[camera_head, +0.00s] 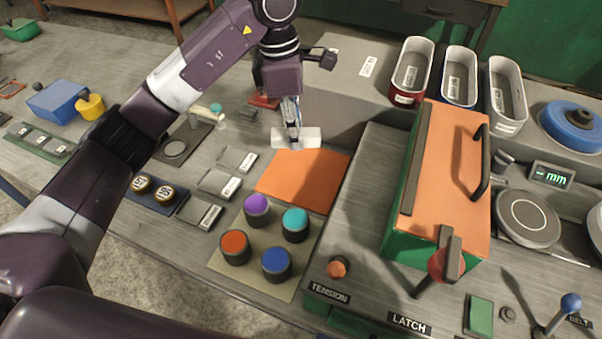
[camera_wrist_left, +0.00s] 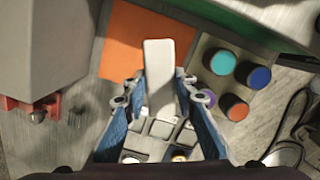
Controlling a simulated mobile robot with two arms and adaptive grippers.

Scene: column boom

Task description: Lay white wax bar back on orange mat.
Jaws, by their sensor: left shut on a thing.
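The white wax bar (camera_head: 309,138) is held by my left gripper (camera_head: 293,138), which is shut on it. In the head view the bar shows at the far edge of the orange mat (camera_head: 303,182). In the left wrist view the bar (camera_wrist_left: 160,62) sticks out beyond the blue fingers of the left gripper (camera_wrist_left: 156,98), and it overlaps the right part of the mat (camera_wrist_left: 125,45). I cannot tell how high the bar is above the mat. The mat looks bare. My right gripper is not in view.
Colored-top jars stand in front of the mat, such as a purple one (camera_head: 256,205) and a teal one (camera_head: 295,221). Labelled grey trays (camera_head: 219,184) lie to its left. A raised grey block (camera_head: 345,85) and an orange-topped green machine (camera_head: 448,165) stand behind and right.

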